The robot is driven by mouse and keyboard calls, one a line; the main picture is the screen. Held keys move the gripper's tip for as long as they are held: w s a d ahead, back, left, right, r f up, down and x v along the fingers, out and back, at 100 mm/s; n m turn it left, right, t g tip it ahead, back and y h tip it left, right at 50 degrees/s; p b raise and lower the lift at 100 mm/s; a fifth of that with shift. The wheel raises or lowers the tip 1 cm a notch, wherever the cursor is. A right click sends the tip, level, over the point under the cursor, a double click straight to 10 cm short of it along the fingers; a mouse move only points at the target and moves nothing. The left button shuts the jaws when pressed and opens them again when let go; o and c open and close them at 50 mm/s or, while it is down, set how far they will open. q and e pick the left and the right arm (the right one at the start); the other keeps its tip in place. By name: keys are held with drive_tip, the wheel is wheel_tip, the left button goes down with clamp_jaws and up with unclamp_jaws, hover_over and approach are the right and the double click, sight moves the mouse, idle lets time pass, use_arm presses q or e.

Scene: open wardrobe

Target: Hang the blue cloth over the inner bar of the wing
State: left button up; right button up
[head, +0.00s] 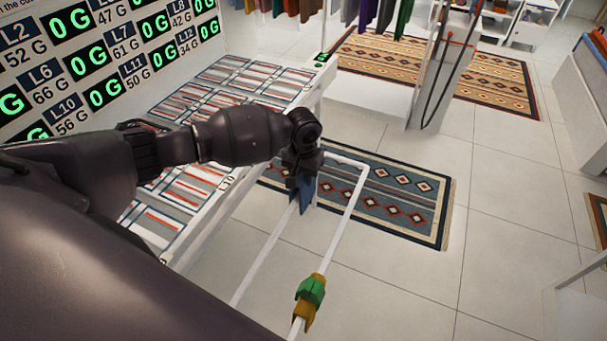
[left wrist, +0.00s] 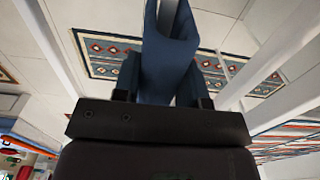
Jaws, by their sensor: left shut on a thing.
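The blue cloth (head: 306,196) is in my left gripper (head: 303,178), which is shut on it. In the head view it hangs below the fingers and overlaps the upper end of the wing's inner bar (head: 262,258); I cannot tell whether it touches or straddles that bar. In the left wrist view the blue cloth (left wrist: 168,65) rises from between the fingers (left wrist: 160,85), folded, with a gap at its top. The wing's outer bar (head: 340,222) runs to the right of the cloth. My right gripper is not in view.
A green and yellow cloth (head: 310,290) hangs on the outer bar near the front. A patterned rug (head: 400,200) lies on the floor below. Open floor lies to the right.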

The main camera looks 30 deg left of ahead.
use_arm(q)
wheel_tip(320, 180, down, 2)
drive_tip(key=shift+f+b, duration=0.15)
drive_tip(key=shift+b, duration=0.8)
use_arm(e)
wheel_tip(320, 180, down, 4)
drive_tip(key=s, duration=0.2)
use_arm(q)
drive_tip(key=shift+w+r+p, duration=0.1)
drive_tip(key=shift+r+p, duration=0.55)
drive_tip(key=shift+r, duration=0.25)
drive_tip(key=o, duration=1)
drive_tip(key=shift+o, duration=0.2)
drive_tip(key=shift+r, duration=0.1)
wheel_tip(320, 180, up, 10)
drive_tip(key=shift+r+p, duration=0.1)
drive_tip(key=shift+p, duration=0.8)
drive_tip(key=shift+r, duration=0.1)
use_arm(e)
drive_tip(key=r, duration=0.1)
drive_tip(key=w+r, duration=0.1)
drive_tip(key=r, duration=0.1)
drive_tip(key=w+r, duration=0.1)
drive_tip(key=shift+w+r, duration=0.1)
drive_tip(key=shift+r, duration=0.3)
